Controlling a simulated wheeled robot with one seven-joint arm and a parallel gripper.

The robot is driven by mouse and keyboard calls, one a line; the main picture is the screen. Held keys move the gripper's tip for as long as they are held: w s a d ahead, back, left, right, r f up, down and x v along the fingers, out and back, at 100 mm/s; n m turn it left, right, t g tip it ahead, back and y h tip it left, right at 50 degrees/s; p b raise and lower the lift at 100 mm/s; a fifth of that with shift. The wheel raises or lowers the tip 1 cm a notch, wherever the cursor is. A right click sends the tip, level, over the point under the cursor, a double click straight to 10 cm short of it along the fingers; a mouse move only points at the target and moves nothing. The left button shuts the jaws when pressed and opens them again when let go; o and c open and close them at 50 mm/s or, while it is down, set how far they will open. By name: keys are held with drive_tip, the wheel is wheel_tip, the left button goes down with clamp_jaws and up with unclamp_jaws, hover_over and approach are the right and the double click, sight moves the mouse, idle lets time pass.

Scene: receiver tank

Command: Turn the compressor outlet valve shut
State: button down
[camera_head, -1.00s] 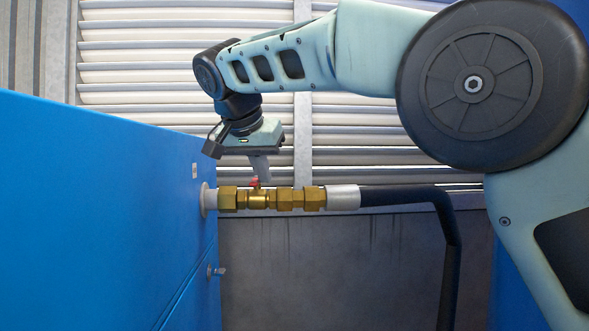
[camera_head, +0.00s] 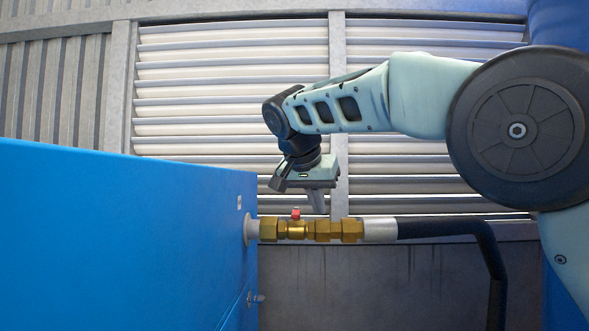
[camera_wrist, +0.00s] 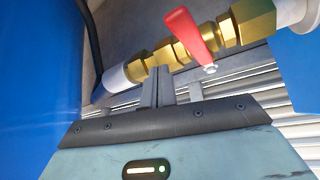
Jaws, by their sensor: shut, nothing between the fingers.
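The compressor outlet valve is a brass ball valve (camera_head: 295,229) in line with the pipe leaving the blue compressor cabinet (camera_head: 120,240). Its red lever (camera_head: 296,214) is on top, seen nearly end-on in the head view. In the wrist view the red lever (camera_wrist: 190,36) lies roughly across the brass line (camera_wrist: 172,55). My gripper (camera_head: 319,209) points down, just right of the lever and near the top of the fittings. In the wrist view my gripper's fingers (camera_wrist: 158,75) are together and empty, beside the lever and apart from it.
A silver sleeve (camera_head: 380,230) and a black hose (camera_head: 450,228) continue right from the brass fittings, and the hose bends down. A small latch (camera_head: 256,298) sticks out of the cabinet below. A louvred wall (camera_head: 230,90) stands behind.

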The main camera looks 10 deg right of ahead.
sight(295, 212)
drive_tip(key=a+r+p, duration=0.1)
drive_tip(key=r, duration=0.1)
drive_tip(key=a+r+p, duration=0.1)
drive_tip(key=a+r, duration=0.1)
drive_tip(key=w+a+r+p, duration=0.1)
drive_tip(key=r, duration=0.2)
drive_tip(key=shift+a+r, duration=0.1)
drive_tip(key=shift+a, duration=0.2)
drive_tip(key=shift+w+a+r+p, duration=0.1)
drive_tip(key=shift+a+r+p, duration=0.2)
drive_tip(key=shift+a+p, duration=0.15)
